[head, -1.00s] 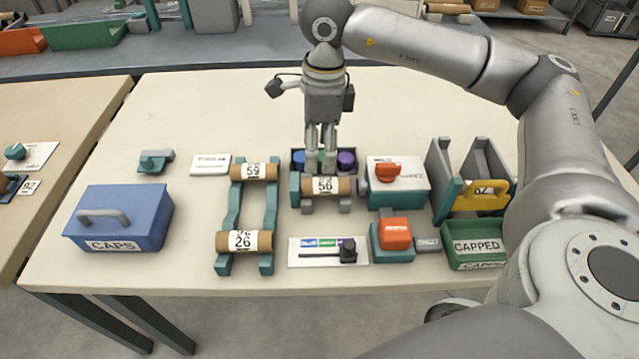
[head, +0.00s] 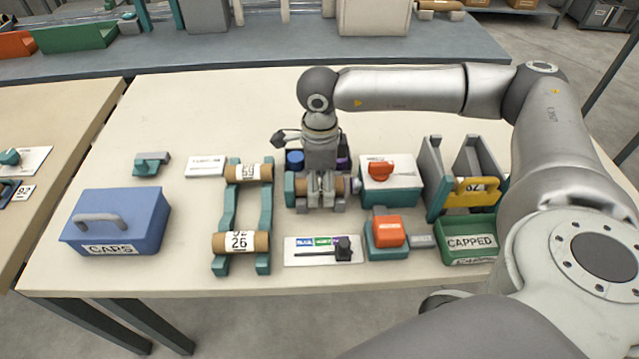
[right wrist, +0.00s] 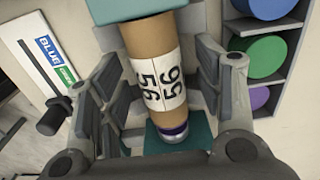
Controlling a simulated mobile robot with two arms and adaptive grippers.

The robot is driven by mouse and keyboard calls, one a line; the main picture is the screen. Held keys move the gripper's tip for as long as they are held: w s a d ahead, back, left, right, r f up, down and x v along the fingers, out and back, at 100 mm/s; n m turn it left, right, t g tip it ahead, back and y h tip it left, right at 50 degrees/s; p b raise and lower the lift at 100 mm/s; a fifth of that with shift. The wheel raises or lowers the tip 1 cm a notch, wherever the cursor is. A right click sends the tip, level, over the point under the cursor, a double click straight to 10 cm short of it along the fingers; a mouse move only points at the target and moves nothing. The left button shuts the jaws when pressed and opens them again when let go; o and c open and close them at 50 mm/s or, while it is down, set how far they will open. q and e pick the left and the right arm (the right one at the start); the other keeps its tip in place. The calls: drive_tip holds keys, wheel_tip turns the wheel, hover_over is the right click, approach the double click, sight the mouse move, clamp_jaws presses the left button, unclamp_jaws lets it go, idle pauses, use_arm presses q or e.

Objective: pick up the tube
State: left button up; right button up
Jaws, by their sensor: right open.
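A brown cardboard tube (head: 303,186) lies across a teal and grey holder (head: 290,190) in the middle of the table. In the right wrist view the tube (right wrist: 150,45) carries a white label reading 56, with a purple band and a silver piece at its lower end. My right gripper (head: 327,192) is pointed down over the tube's middle and hides its label from the head view. In the right wrist view its open fingers (right wrist: 157,85) stand on both sides of the tube, apparently not closed on it. My left gripper is not in view.
Two more tubes, 59 (head: 249,172) and 26 (head: 240,242), lie on a teal rack to the left. A bin of coloured caps (head: 295,158) stands right behind the holder. A white box with a red knob (head: 388,183) is close on the right.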

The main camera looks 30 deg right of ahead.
drive_tip(key=c, duration=0.9)
